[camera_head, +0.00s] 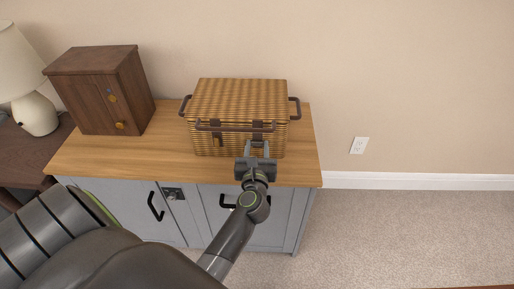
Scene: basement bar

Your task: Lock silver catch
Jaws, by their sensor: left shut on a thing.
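A wicker basket (238,98) with a closed lid and dark handles stands on the wooden top of a grey cabinet. Two dark straps hang at its front; the left strap (217,135) is in plain view. My left gripper (257,149) is at the basket's lower right front, shut at the right strap (258,128); its fingers hide what lies between them. A small silver metal catch (173,194) is on the grey cabinet's front, to the left of and below my gripper. Its exact position is too small to tell. My right gripper is not in view.
The grey cabinet (297,215) has black door handles. A small dark wooden cabinet (98,88) with yellow fittings stands on the left of its top (160,152). A white lamp (35,113) is at far left. The carpet to the right is clear.

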